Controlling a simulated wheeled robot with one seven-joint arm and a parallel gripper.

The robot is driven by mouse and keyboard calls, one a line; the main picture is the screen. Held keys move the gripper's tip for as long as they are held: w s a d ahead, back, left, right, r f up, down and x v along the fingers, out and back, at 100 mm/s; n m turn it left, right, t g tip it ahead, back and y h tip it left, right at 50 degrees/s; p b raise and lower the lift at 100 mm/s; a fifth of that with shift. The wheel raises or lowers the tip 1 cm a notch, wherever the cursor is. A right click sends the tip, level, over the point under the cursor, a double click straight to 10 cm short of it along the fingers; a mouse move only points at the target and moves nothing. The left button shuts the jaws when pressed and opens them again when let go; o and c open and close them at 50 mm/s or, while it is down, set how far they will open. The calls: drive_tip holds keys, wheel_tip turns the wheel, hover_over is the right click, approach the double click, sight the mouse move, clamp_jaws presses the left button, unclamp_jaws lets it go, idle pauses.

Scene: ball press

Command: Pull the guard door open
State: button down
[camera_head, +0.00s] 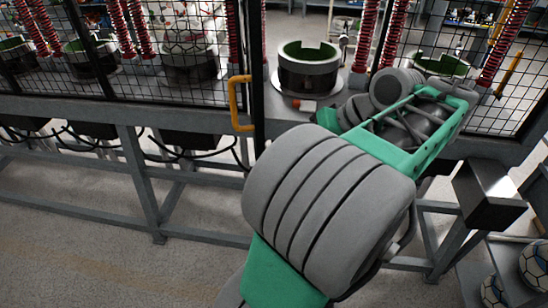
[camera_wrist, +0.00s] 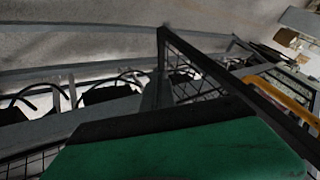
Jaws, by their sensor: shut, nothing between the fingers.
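The guard front is black-framed wire mesh. In the head view, a mesh panel (camera_head: 120,85) spans the left, with a yellow handle (camera_head: 240,103) beside a black upright. To the right of that upright is a stretch with no mesh, where a dark round mould (camera_head: 308,72) with a green inside stands in plain view. More mesh (camera_head: 510,105) shows at the far right. My arm reaches across this right part, and its end is apart from the left yellow handle. The wrist view shows black-framed mesh and a yellow bar (camera_wrist: 290,100) beyond my green and black gripper housing. My fingertips are hidden.
A grey frame with legs (camera_head: 140,180) and dark cables runs beneath the press. Red springs (camera_head: 370,40) stand around the moulds. A dark box (camera_head: 487,195) juts out at the right, above several balls (camera_head: 535,265). The floor (camera_head: 80,245) at the lower left is clear.

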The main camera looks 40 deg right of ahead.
drive_tip(key=w+a+f, duration=0.4)
drive_tip(key=w+f, duration=0.1)
drive_tip(key=w, duration=0.1)
drive_tip(key=shift+w+a+f, duration=0.15)
drive_tip(key=shift+a+f, duration=0.05)
